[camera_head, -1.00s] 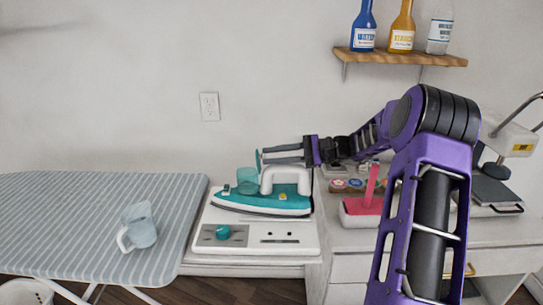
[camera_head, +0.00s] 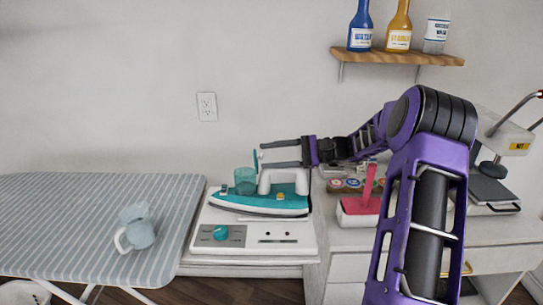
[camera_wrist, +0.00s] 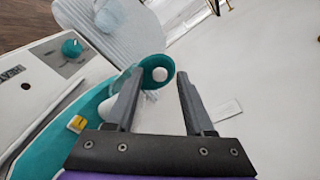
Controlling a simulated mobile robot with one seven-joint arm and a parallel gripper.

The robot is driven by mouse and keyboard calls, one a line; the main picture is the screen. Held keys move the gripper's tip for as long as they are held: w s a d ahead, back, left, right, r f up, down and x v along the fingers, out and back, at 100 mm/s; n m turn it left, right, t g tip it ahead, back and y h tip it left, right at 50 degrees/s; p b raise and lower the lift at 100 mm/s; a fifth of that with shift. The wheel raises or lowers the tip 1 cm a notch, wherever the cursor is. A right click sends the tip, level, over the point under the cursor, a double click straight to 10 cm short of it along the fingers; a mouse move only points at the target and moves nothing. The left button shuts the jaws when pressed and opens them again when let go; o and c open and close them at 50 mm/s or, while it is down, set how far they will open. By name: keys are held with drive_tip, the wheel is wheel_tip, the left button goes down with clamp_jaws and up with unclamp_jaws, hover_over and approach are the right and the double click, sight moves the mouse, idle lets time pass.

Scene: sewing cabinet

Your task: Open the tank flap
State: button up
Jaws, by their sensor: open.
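A teal and white iron (camera_head: 262,200) sits on its white station, its clear teal tank (camera_head: 245,181) at the left end. A thin teal flap (camera_head: 255,160) stands raised above the tank. My gripper (camera_head: 263,155) is open and level, its fingertips just right of the flap. In the wrist view, the flap appears as a round teal piece (camera_wrist: 157,66) near the left fingertip. The open fingers (camera_wrist: 160,74) have nothing clamped between them. I cannot tell whether a finger touches the flap.
A striped ironing board (camera_head: 70,220) with a pale blue jug (camera_head: 139,233) lies left. A red-handled tool (camera_head: 362,205) and spools stand right, below my arm. A bottle shelf (camera_head: 400,56) hangs above.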

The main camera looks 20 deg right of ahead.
drive_tip(key=v, duration=1.7)
drive_tip(key=shift+d+f+p, duration=0.15)
drive_tip(key=shift+d+p, duration=0.05)
drive_tip(key=shift+p, duration=0.25)
